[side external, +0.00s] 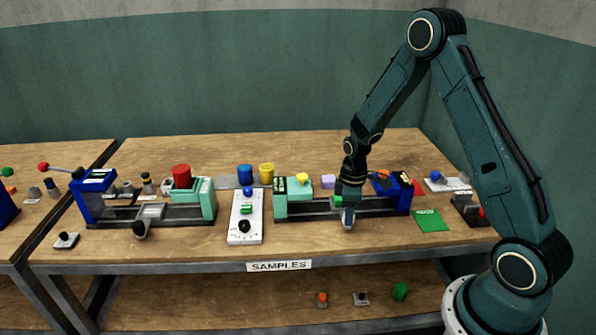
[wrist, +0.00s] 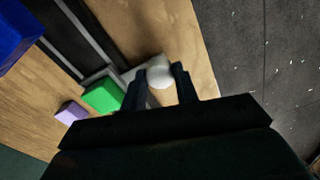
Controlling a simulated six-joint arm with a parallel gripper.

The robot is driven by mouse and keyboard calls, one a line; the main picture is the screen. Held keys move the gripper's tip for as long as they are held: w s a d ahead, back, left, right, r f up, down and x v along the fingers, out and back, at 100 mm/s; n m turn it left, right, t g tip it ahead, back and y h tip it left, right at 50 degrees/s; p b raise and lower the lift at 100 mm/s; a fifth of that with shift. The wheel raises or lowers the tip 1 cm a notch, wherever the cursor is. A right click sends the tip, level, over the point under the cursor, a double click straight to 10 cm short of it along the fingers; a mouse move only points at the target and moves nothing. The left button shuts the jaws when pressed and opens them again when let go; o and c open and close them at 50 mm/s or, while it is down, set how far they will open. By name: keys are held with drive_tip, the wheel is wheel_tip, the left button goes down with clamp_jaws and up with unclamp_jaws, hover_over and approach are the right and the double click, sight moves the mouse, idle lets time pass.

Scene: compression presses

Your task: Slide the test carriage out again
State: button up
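The press in front of my gripper has a blue head (side external: 401,188) at its right end, a green block (side external: 294,196) at its left end and a dark rail (side external: 378,206) between. Its test carriage carries a green sample (wrist: 103,96) and stands on the rail left of the blue head. The carriage's pale round knob (wrist: 160,72) sits at the front. My gripper (side external: 348,208) points down over the knob; in the wrist view its fingers (wrist: 159,80) lie on both sides of it with no clear gap. The sample is mostly hidden by my gripper in the side view.
A second press (side external: 95,197) stands at the left with a red cylinder (side external: 181,176). A white control panel (side external: 245,222) is between the presses. A purple block (side external: 328,181) lies behind the rail. A green mat (side external: 432,221) lies right of the press. The front table edge is close.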

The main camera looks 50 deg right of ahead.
drive_tip(key=o, duration=0.4)
drive_tip(key=shift+o, duration=0.2)
drive_tip(key=shift+r, duration=0.1)
wheel_tip(320, 180, up, 14)
idle(0.5)
drive_tip(key=shift+a, duration=0.1)
drive_tip(key=s+a+r+m+t, duration=0.3)
drive_tip(key=s+a+r, duration=0.5)
drive_tip(key=r, duration=0.3)
drive_tip(key=s+a+r+m+t, duration=0.1)
drive_tip(key=s+a+r, duration=0.1)
drive_tip(key=s, duration=0.4)
drive_tip(key=s+a+r+m+t, duration=0.1)
drive_tip(key=s+a+r+m, duration=0.1)
drive_tip(key=s, duration=0.4)
drive_tip(key=shift+s+a+t, duration=0.3)
drive_tip(key=shift+s+a, duration=0.1)
drive_tip(key=shift+a, duration=0.5)
